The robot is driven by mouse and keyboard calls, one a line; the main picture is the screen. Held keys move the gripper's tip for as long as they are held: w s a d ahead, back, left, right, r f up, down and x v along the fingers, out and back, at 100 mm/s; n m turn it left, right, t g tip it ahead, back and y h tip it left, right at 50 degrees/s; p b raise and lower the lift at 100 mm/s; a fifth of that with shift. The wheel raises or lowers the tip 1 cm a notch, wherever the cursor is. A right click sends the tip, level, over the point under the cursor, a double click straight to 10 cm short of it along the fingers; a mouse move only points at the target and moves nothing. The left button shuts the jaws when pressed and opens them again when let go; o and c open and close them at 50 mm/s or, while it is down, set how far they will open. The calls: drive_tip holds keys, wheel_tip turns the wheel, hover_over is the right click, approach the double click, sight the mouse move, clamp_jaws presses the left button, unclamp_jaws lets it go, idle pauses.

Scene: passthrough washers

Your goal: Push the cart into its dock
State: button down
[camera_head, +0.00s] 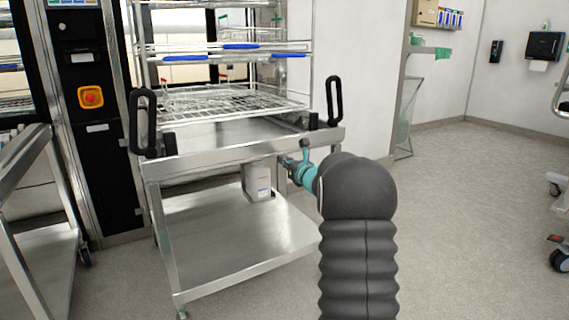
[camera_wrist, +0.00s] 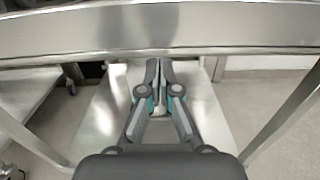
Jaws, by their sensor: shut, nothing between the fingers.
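The steel cart (camera_head: 232,242) stands in front of the washer opening, with a lower shelf and two black upright handles, one at the left (camera_head: 143,122) and one at the right (camera_head: 333,101). A wire rack (camera_head: 225,100) with several levels stands at its upper end. My gripper (camera_head: 304,149) is at the cart's front right, just by the front rail of the top. In the wrist view my gripper (camera_wrist: 158,66) is shut and empty, its tips close under the steel front rail (camera_wrist: 160,28). I cannot tell whether they touch it. The dock's contact with the cart is hidden.
A black washer panel with an orange-yellow button (camera_head: 91,97) stands left of the cart. Another steel cart (camera_head: 30,200) is at the far left. Open grey floor (camera_head: 470,220) lies to the right.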

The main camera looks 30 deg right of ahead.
drive_tip(key=s+d, duration=0.1)
drive_tip(key=s, duration=1)
drive_tip(key=shift+s+b, duration=0.3)
drive_tip(key=shift+s, duration=0.1)
